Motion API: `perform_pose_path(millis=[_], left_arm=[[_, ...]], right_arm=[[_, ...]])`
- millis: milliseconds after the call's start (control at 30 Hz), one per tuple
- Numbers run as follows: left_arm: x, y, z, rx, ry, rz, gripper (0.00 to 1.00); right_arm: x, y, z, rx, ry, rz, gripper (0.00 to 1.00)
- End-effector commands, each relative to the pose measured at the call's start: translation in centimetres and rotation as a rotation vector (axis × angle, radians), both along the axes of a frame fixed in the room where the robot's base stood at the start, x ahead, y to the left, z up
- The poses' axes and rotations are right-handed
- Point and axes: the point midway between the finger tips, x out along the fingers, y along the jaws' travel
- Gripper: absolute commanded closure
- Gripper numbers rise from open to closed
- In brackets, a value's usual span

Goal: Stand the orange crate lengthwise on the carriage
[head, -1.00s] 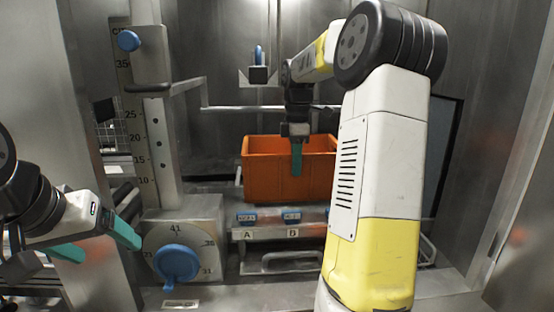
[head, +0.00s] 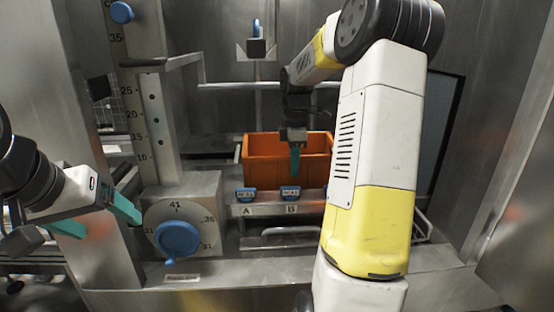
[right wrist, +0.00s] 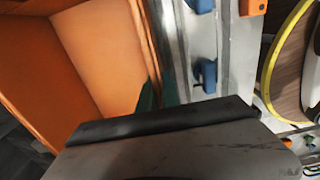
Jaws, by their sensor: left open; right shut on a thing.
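The orange crate (head: 265,172) is upright in the bay, at or just above the carriage (head: 268,210). Its lower edge is partly hidden behind the blue clips, so I cannot tell whether it rests. My right gripper (head: 295,160) is shut on the crate's near wall, with one teal finger outside it. The right wrist view shows the crate's orange inside (right wrist: 100,55) close by. My left gripper (head: 100,218) is open and empty at the left, well apart from the crate.
Blue clips (head: 290,193) stand along the carriage front above labels A and B. A blue dial (head: 178,240) and a scaled post (head: 158,130) stand left of the carriage. A horizontal rail (head: 225,86) runs behind the crate. My right arm hides the bay's right side.

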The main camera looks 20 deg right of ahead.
Motion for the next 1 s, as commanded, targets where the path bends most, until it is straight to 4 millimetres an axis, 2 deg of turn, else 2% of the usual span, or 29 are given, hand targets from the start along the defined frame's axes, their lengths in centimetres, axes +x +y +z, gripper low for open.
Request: perform_pose_path(millis=[500, 1000], left_arm=[[0.0, 0.0, 0.0, 0.000, 0.000, 0.000, 0.21], [0.0, 0.0, 0.0, 0.000, 0.000, 0.000, 0.21]], right_arm=[[0.0, 0.0, -3.5, -0.001, -0.002, -0.001, 1.00], [0.1, 0.0, -4.2, -0.001, -0.003, 0.000, 1.00]])
